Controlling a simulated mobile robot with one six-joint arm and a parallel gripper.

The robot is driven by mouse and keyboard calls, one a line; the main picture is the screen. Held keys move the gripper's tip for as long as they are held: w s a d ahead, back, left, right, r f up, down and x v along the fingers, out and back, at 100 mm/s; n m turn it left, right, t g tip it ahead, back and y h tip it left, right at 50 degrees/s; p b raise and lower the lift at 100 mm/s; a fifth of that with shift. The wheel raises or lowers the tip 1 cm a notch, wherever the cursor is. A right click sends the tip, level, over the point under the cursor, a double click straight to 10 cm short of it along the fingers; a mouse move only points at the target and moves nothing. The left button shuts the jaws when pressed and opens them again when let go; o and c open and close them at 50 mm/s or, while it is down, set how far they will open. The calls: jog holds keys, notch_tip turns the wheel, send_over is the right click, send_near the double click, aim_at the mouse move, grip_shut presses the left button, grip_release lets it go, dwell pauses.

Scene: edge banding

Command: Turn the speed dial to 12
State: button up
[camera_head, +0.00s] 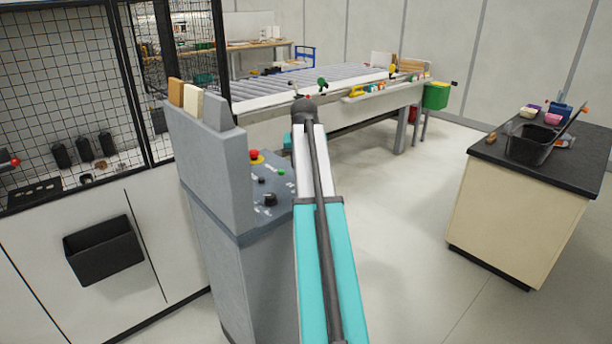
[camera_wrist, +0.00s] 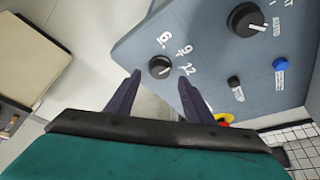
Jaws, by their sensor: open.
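The speed dial (camera_wrist: 160,67) is a small round black knob on the blue-grey control panel (camera_wrist: 205,45) in the wrist view. White numbers, which look like 6, 9 and 12, stand around its right side. A white mark shows on the knob, but I cannot tell surely which number it points to. My gripper (camera_wrist: 159,77) is open, with one dark finger on each side just below the dial. The dial appears between and beyond the fingertips; no contact is clear. In the head view, my arm hides part of the panel (camera_head: 255,222) and my gripper is not clearly seen.
A larger black knob (camera_wrist: 245,20), a small black control (camera_wrist: 234,82) and a blue button (camera_wrist: 280,64) share the panel. A red emergency stop (camera_head: 254,154) and green button (camera_head: 281,172) show in the head view. A dark-topped cabinet (camera_head: 500,215) stands right; floor between is clear.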

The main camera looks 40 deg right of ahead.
jog(key=shift+p+x, duration=0.4)
jog(key=shift+x, duration=1.75)
jog(key=shift+c, duration=0.2)
jog(key=c, duration=1)
